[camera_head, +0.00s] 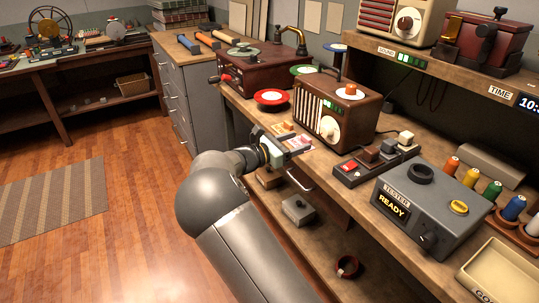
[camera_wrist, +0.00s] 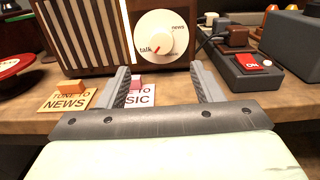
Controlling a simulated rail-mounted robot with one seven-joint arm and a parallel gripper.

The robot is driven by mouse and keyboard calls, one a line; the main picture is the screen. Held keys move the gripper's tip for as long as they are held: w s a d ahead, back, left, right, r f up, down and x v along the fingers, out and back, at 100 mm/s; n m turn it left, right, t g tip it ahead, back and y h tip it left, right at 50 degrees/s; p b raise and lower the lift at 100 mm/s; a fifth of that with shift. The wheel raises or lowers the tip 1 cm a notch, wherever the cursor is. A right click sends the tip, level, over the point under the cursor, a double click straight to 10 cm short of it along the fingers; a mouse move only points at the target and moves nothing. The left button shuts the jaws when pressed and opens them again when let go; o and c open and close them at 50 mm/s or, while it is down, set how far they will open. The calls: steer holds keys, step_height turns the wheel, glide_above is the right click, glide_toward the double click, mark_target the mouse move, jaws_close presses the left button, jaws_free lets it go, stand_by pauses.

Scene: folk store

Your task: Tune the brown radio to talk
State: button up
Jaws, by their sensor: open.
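The brown radio (camera_head: 353,105) stands on the workbench, with a striped grille and a white round dial (camera_head: 330,129). In the wrist view the radio (camera_wrist: 60,30) fills the upper left, and its dial (camera_wrist: 160,36) faces me. The dial bears "talk" at its left and "news" at its upper right; a third word at lower right is too small to read. A short red mark lies beside "talk", slanting to lower left. My gripper (camera_wrist: 160,75) is open and empty, its fingers apart below and in front of the dial; it also shows in the head view (camera_head: 292,148).
Cards reading "TUNE TO NEWS" (camera_wrist: 66,100) and "...SIC" (camera_wrist: 138,99) lie at the bench edge under orange and pink blocks. A switch strip (camera_head: 365,170) and grey tester (camera_head: 425,205) stand right.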

mark_target(323, 132)
steer(key=b+x, duration=0.3)
steer(key=x, duration=0.5)
steer(key=shift+d, duration=0.4)
steer(key=shift+w+d, duration=0.4)
steer(key=shift+d, duration=0.1)
steer(key=shift+r, duration=0.15)
steer(key=shift+d, duration=0.15)
steer(key=c, duration=0.7)
